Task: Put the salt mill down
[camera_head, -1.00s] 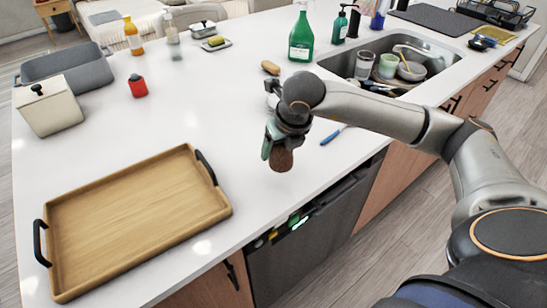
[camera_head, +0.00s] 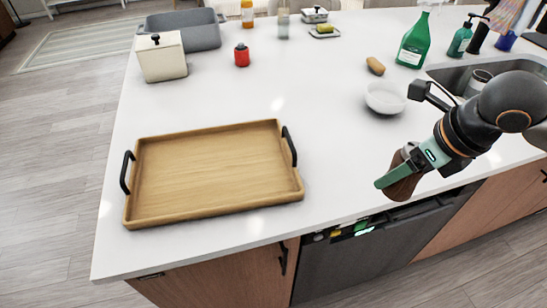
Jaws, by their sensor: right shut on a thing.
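The salt mill (camera_head: 401,188) is a brown wooden piece, partly hidden behind the fingers of my right gripper (camera_head: 405,170). My right gripper is shut on it, near the front edge of the counter at the right. The mill looks tilted; I cannot tell whether it touches the counter. A wooden tray (camera_head: 215,175) with black handles lies empty on the white counter (camera_head: 330,150), left of the gripper. My left gripper is not in view.
A white bowl (camera_head: 385,98) and a brown oval object (camera_head: 375,66) lie behind the gripper. A green bottle (camera_head: 414,42) stands beside the sink (camera_head: 455,75). A cream canister (camera_head: 161,58), grey bin (camera_head: 187,30) and red jar (camera_head: 242,56) stand at back left. The counter's middle is clear.

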